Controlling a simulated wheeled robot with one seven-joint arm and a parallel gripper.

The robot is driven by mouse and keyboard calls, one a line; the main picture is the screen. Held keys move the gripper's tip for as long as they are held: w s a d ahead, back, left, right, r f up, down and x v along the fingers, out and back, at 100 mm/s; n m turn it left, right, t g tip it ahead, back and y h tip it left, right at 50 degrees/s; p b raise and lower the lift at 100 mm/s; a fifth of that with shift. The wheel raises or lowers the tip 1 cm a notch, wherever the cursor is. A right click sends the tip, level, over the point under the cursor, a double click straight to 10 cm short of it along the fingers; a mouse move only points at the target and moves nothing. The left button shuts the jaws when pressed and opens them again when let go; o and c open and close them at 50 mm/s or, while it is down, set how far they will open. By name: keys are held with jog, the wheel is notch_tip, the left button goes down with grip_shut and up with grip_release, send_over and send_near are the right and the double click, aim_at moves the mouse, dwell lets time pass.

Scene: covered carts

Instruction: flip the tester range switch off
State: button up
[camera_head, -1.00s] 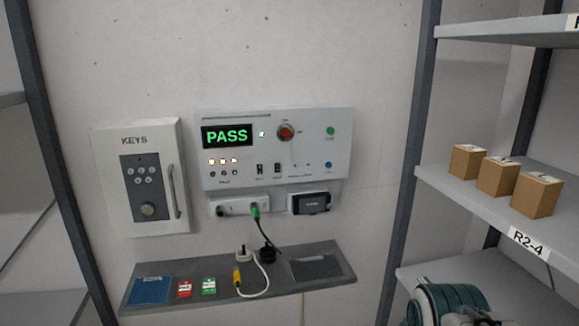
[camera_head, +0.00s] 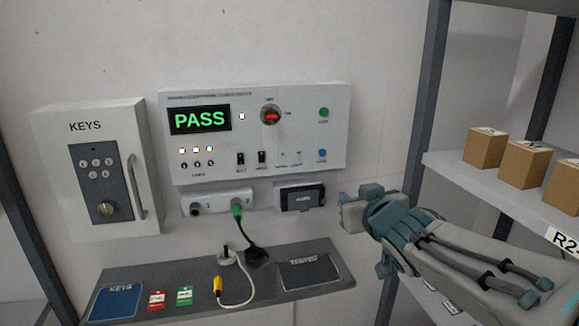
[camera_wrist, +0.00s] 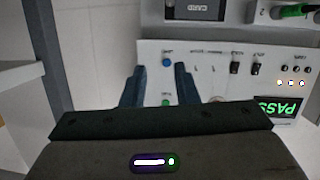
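The tester (camera_head: 335,130) is a white wall panel with a lit green PASS display (camera_head: 200,119). Two small black switches, a left one (camera_head: 241,158) and a right one (camera_head: 262,157), sit low in its middle; their labels are too small to read, so I cannot tell which is the range switch, nor their positions. They also show in the wrist view, left (camera_wrist: 258,62) and right (camera_wrist: 235,68), where the panel appears upside down. My gripper (camera_head: 346,210) is open and empty, right of the panel's lower edge; its fingers (camera_wrist: 160,85) show in front of the button side, apart from the switches.
A red-centred rotary knob (camera_head: 270,116), a green button (camera_head: 323,113) and a blue button (camera_head: 322,155) share the panel. A card holder (camera_head: 302,198) and plugged green connector (camera_head: 237,212) are below. A key box (camera_head: 100,170) is left; shelves with boxes (camera_head: 486,148) stand right.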

aim_at(283, 154)
jog(key=w+a+r+n+y+b, duration=0.1)
jog(key=a+r+n+y, duration=0.25)
jog(key=a+y, duration=0.3)
jog(key=shift+n, duration=0.25)
jog(key=p+x, duration=0.1)
jog(key=x, duration=1.3)
grip_shut()
